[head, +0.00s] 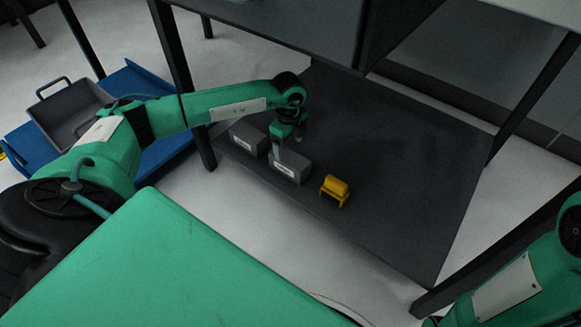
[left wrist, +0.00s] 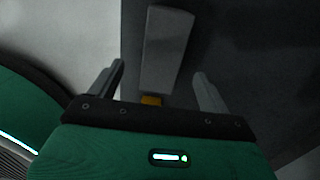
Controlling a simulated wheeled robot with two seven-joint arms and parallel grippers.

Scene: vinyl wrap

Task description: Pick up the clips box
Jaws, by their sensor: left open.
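Two small grey boxes with pale labels stand side by side near the front edge of the dark lower shelf: a left grey box (head: 248,138) and a right grey box (head: 290,167). The label text is too small to read, so I cannot tell which is the clips box. My left gripper (head: 291,137) is just above and behind the right grey box in the head view. In the left wrist view the left gripper (left wrist: 160,69) is open, with a grey box (left wrist: 168,48) beyond and between its fingers; the fingers hold nothing. My right gripper is out of view.
A yellow object (head: 335,190) stands on the lower shelf (head: 400,150), right of the boxes; a yellow patch (left wrist: 152,101) shows between the fingers. Shelf posts and an upper level frame the space. A blue cart with a grey bin (head: 72,110) stands left. The shelf's right side is clear.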

